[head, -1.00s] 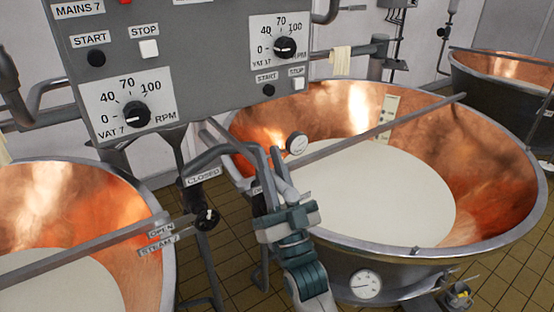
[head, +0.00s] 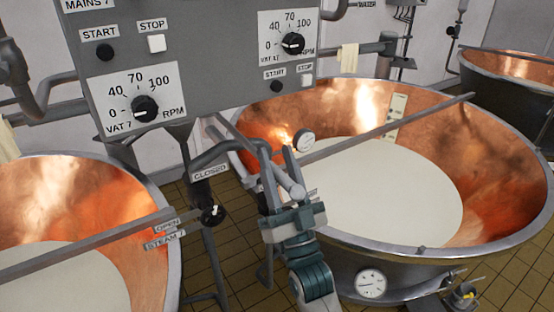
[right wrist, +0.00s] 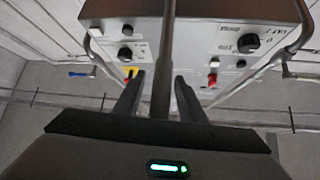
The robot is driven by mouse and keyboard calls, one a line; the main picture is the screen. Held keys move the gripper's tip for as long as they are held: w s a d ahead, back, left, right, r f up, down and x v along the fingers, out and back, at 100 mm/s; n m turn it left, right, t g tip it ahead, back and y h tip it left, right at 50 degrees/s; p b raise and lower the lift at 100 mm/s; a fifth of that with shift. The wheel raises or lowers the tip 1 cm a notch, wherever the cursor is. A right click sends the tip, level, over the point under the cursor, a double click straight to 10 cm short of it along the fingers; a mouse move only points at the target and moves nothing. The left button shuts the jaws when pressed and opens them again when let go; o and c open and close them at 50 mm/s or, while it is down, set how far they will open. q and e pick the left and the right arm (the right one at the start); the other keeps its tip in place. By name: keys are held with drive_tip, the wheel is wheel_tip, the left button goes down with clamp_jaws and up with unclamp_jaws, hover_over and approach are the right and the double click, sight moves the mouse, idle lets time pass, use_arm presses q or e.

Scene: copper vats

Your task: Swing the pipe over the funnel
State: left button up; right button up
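A grey bent pipe (head: 228,150) comes out beside the control panel's post and reaches right to the near rim of the middle vat. Its lighter end lies at my right gripper (head: 277,172). In the right wrist view the pipe (right wrist: 165,60) runs between the two fingers of my right gripper (right wrist: 162,90), with a narrow gap seen on each side. The fingers stand open around it. I cannot make out a funnel in either view. My left gripper is not in view.
The grey control panel (head: 215,80) with knobs and buttons hangs over the pipe. The middle copper vat (head: 480,150), holding white liquid, stands right of the gripper. Another vat (head: 110,190) stands at left. A valve handle (head: 213,212) is below the pipe. Tiled floor shows between the vats.

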drive_tip(key=b+v, duration=0.7)
drive_tip(key=v, duration=0.9)
drive_tip(key=shift+s+f, duration=0.25)
drive_tip(key=shift+s, duration=0.05)
